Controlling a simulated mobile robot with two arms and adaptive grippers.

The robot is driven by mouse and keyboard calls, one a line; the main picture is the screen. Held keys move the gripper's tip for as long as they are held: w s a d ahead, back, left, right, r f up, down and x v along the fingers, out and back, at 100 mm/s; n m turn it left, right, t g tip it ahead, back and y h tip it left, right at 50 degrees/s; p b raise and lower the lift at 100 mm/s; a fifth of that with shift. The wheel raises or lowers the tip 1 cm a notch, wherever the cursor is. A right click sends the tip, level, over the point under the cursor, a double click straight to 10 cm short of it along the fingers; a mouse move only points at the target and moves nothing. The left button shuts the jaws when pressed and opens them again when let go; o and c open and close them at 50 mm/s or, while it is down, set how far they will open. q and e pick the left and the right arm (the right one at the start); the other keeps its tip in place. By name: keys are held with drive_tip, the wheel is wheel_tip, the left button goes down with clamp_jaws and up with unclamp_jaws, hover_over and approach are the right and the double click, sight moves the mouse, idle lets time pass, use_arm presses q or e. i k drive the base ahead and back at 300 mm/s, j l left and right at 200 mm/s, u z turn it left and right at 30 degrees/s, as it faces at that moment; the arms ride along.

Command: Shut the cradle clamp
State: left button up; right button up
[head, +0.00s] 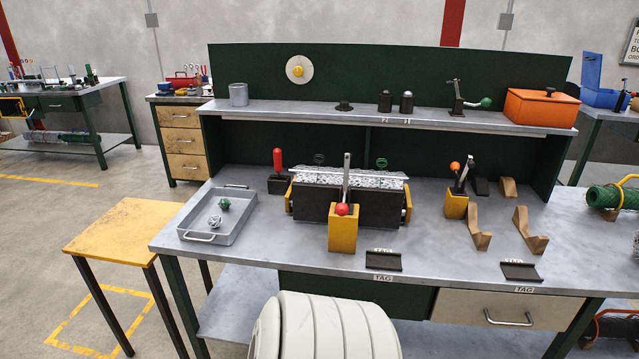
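A dark cradle (376,205) stands at the middle of the workbench, with grey chainlink mesh (375,178) lying along its top. A yellow block clamp (343,232) stands at its front, with an upright metal lever and a red ball in front of the lever's lower part. I cannot tell whether this clamp presses on the mesh. A second yellow block (456,205) with a tilted lever and an orange ball stands farther right, apart from the cradle. Neither of my grippers is in view.
A grey tray (187,237) with two small items lies at left. A red-handled tool (278,175) stands behind the cradle's left end. Wooden brackets (478,238) stand at right. The shelf above holds a green-handled toggle clamp (460,103) and an orange box (541,112).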

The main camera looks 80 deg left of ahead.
sight(341, 210)
drive_tip(key=u, duration=2.55)
